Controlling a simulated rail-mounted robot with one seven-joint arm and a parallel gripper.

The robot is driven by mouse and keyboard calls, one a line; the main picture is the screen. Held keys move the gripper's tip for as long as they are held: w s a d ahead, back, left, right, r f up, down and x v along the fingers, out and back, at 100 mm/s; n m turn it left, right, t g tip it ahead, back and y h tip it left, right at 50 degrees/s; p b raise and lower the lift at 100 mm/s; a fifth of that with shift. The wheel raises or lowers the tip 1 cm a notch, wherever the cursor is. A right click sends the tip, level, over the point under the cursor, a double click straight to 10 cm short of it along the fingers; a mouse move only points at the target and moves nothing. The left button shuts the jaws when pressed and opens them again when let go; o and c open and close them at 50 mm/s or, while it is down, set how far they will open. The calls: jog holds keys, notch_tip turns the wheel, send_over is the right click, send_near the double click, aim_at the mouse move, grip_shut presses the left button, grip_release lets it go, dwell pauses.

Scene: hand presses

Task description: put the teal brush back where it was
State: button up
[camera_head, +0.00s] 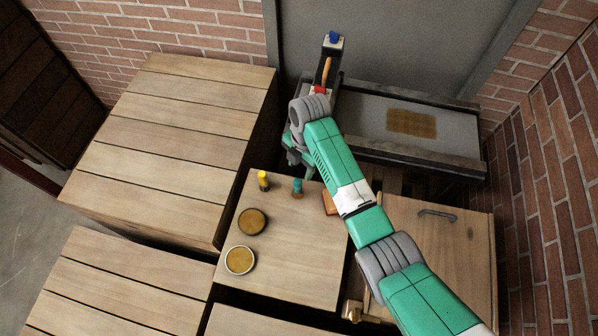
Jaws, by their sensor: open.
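A small teal brush (297,187) stands upright on the wooden worktop (300,245), near its back edge. A similar yellow brush (263,180) stands to its left. My gripper (299,164) is beyond the teal brush in the picture, near the back edge of the worktop. It is partly hidden by my green arm; it is open and appears apart from the brush. I see nothing held in it.
Two round dishes, a dark one (252,221) and a pale-rimmed one (240,260), sit on the worktop's left side. An orange-brown block (330,202) lies beside my arm. A press bed (440,125) stands behind. The worktop's middle is clear.

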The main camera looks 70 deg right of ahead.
jog(key=shift+s+d+r, duration=0.1)
jog(key=shift+r, duration=0.65)
